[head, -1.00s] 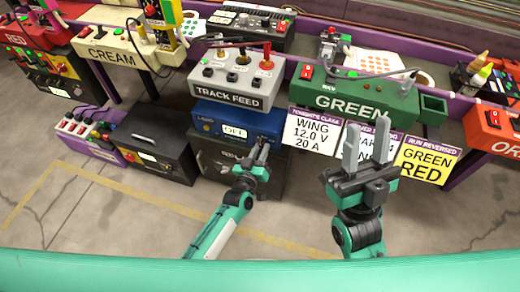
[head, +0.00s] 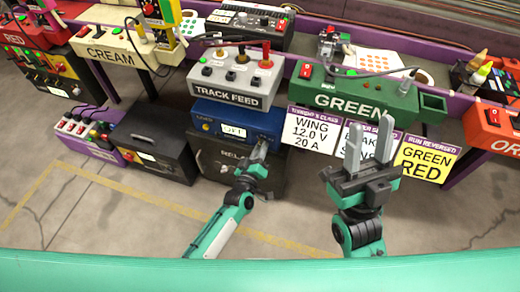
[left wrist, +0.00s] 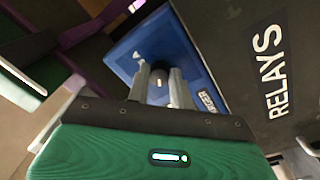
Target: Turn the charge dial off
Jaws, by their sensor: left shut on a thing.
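A blue charger box (head: 205,117) stands under the track feed unit, with a small white display (head: 234,131) whose text is too blurred to read surely. My left gripper (head: 262,148) is at the right part of its front and hides the dial in the head view. In the left wrist view, the blue box (left wrist: 150,40) fills the upper middle. The dark round dial (left wrist: 158,84), with a pale mark, sits between the fingers of my left gripper (left wrist: 160,92), which is shut on it. My right gripper (head: 369,137) is open and empty, before the hanging cards.
A dark relays box (head: 218,165) is below the blue box, and the grey track feed unit (head: 226,90) is above it. A black box (head: 150,140) stands to the left. Cards (head: 312,128) hang by the right gripper. The floor in front is clear.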

